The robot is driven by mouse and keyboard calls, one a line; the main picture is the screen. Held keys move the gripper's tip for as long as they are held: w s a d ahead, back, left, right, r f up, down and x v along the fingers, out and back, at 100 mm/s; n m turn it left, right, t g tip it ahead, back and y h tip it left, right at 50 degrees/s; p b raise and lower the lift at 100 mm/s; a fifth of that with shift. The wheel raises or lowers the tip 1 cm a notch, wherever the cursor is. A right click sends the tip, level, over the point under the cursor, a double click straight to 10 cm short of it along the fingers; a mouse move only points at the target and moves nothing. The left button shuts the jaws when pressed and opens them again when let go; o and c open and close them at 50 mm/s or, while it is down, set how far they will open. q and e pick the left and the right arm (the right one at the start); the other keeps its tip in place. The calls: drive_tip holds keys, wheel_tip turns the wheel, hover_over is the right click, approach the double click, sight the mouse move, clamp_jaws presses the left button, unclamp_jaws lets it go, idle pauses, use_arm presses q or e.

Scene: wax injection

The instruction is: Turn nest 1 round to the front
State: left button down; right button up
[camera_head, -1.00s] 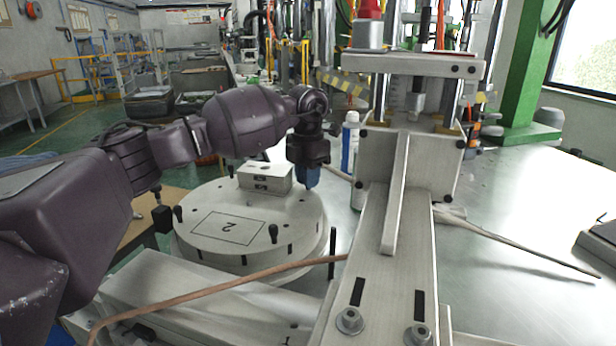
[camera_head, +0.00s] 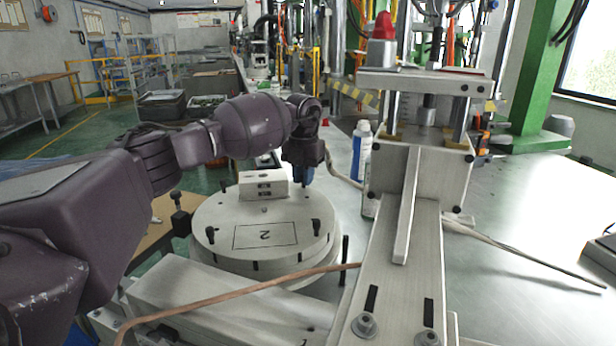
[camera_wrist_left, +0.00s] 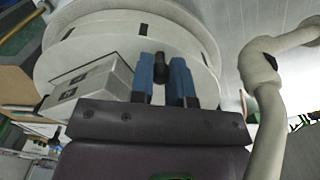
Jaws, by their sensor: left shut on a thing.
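The round white turntable (camera_head: 217,219) stands on the bench left of the press. A nest area marked 2 (camera_head: 265,236) faces the front, with a black peg on each side. A pale block (camera_head: 263,184) sits at the disc's far side; it shows in the left wrist view (camera_wrist_left: 88,95) too. No nest marked 1 is readable on the disc. My left gripper (camera_head: 303,174) is at the far right rim, fingers partly hidden by its own body. In the left wrist view its blue fingers (camera_wrist_left: 162,82) are shut on a black peg (camera_wrist_left: 160,72). My right gripper is not in view.
The press (camera_head: 420,175) with its long front arm stands close right of the disc. A blue-white bottle (camera_head: 361,150) stands behind it. A copper-coloured rod (camera_head: 240,292) crosses in front of the disc. The bench (camera_head: 510,225) at right is largely clear.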

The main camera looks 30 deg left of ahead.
use_arm(q)
drive_tip(key=shift+a+r+n+p, duration=0.15)
drive_tip(key=shift+a+n+p, duration=0.3)
drive_tip(key=shift+a+n, duration=0.7)
drive_tip(key=shift+s+a+n+p, duration=0.2)
drive_tip(key=shift+a+n+p, duration=0.25)
drive_tip(key=shift+a, duration=0.5)
drive_tip(key=shift+s+a+n+p, duration=0.3)
drive_tip(key=shift+a+n+p, duration=0.1)
drive_tip(key=shift+a+n, duration=0.4)
drive_tip(key=shift+s+a+n+p, duration=0.3)
drive_tip(key=shift+a+n+p, duration=0.05)
drive_tip(key=shift+a+n, duration=0.4)
drive_tip(key=shift+s+a+n+p, duration=0.25)
drive_tip(key=shift+a+n+p, duration=0.1)
drive_tip(key=shift+a+n, duration=0.15)
drive_tip(key=shift+s+a, duration=0.2)
drive_tip(key=shift+a, duration=0.1)
drive_tip(key=shift+n, duration=0.25)
drive_tip(key=shift+a, duration=0.1)
drive_tip(key=c, duration=1.4)
unclamp_jaws()
